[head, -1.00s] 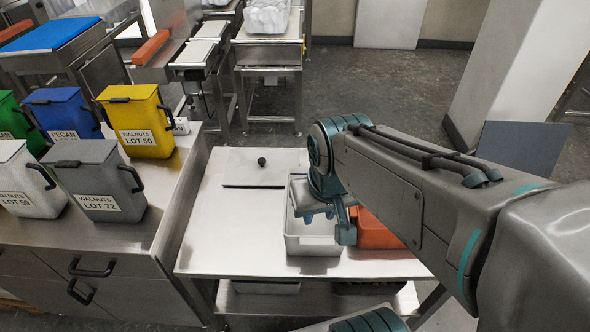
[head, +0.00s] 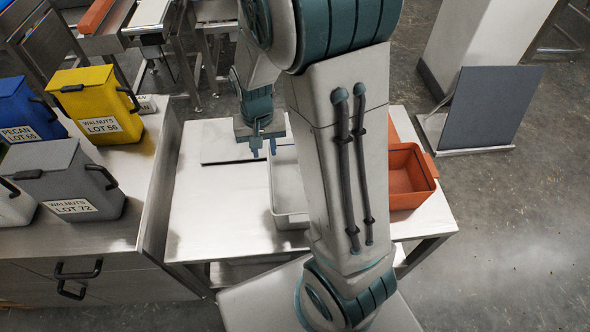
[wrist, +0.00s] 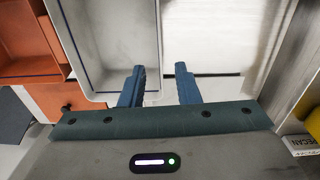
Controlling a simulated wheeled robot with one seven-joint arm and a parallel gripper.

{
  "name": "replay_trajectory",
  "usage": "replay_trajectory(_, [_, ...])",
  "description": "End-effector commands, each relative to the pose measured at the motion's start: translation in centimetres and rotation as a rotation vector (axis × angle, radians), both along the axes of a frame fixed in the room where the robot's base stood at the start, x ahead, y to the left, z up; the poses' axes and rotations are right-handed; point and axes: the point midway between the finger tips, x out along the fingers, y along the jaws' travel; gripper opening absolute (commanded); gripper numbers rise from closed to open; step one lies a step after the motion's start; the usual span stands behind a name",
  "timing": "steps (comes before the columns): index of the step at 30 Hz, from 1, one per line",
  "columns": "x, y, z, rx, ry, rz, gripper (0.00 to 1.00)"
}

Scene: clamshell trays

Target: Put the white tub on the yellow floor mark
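The white tub (head: 291,219) stands on the steel table (head: 205,225), partly hidden by my arm in the head view. It shows open and empty from above in the wrist view (wrist: 110,45), though part lies out of frame. My gripper (head: 264,153) is at the tub's left side in the head view. In the wrist view my gripper (wrist: 160,75) is open, with one finger over the tub's inside and the other outside its wall. The rim lies between them, and I cannot tell how high the fingers are above it. No yellow floor mark is in view.
An orange tub (head: 424,165) stands right of the white tub. A flat panel (head: 222,142) lies on the table's back left. Yellow (head: 100,100), blue and grey lidded bins stand on the left counter. Open floor (head: 500,230) lies to the right, with a leaning dark board (head: 495,108).

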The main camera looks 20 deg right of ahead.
Motion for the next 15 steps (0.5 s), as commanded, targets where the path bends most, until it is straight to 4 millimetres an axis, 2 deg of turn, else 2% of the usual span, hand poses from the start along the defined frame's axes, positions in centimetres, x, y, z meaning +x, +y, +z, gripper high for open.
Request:
replay_trajectory(3, [0.9,0.0,-1.7,-0.018,0.024,-0.022,0.29])
replay_trajectory(6, [1.3,0.0,-2.6,-0.027,0.032,-0.031,0.29])
replay_trajectory(11, [1.4,-0.1,-4.3,-0.031,0.039,-0.038,0.29])
replay_trajectory(15, [1.2,-0.3,-6.9,-0.032,0.039,-0.038,0.29])
